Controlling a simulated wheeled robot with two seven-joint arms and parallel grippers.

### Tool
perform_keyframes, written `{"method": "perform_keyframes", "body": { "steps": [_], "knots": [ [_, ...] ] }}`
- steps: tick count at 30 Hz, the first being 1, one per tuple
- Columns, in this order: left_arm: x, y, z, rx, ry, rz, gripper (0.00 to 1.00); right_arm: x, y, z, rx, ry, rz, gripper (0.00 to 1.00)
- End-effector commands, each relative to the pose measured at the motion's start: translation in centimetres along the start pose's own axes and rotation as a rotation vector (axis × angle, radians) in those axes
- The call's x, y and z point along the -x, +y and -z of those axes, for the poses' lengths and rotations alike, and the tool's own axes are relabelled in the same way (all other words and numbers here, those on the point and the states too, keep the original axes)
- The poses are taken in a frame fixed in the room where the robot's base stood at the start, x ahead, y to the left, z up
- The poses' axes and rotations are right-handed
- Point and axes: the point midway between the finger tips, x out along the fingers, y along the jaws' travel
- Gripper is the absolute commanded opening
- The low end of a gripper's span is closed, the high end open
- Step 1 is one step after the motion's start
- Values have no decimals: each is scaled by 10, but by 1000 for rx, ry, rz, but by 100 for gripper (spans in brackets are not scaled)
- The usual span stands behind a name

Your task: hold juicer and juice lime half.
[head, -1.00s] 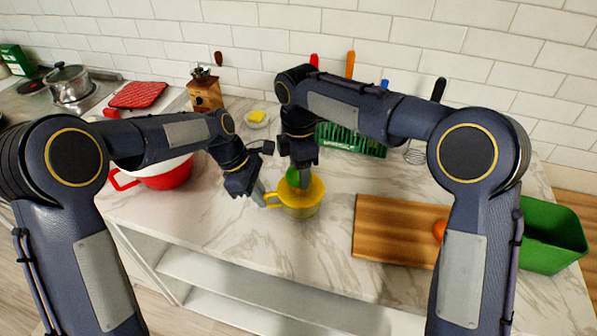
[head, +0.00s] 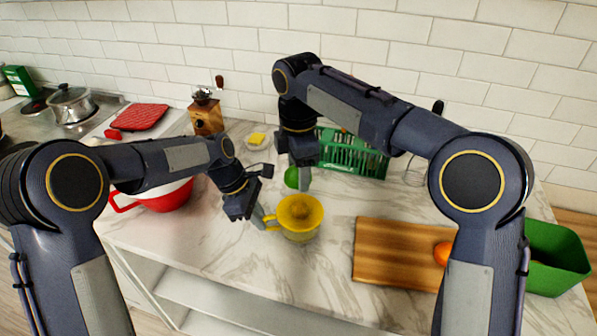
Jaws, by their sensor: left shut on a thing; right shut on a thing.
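The yellow juicer (head: 302,214) stands on the marble counter, its ribbed cone facing up. My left gripper (head: 264,219) is shut on the juicer's handle at its left side. My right gripper (head: 304,183) is shut on the green lime half (head: 292,177) and holds it above and behind the juicer, apart from the cone. The gripper's finger partly hides the lime half.
A wooden cutting board (head: 395,252) with an orange fruit (head: 442,253) lies to the right. A green bin (head: 558,259) stands at the far right, a green rack (head: 352,155) behind. A red pot (head: 165,196) is at left. The counter in front of the juicer is clear.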

Motion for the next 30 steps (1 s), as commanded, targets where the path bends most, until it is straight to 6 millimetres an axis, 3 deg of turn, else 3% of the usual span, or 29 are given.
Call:
{"method": "perform_keyframes", "body": {
  "steps": [2,3,9,20,30],
  "knots": [
    [0,0,0,0,0,0,0,0,0,0,0,0,0,32],
    [0,0,0,0,0,0,12,0,0,0,0,0,0,32],
    [0,0,0,0,0,0,36,0,0,0,0,0,0,32],
    [8,1,0,0,0,-3,36,0,0,0,0,0,0,32],
    [74,1,0,0,0,-5,36,0,0,0,0,0,0,32]
  ]
}}
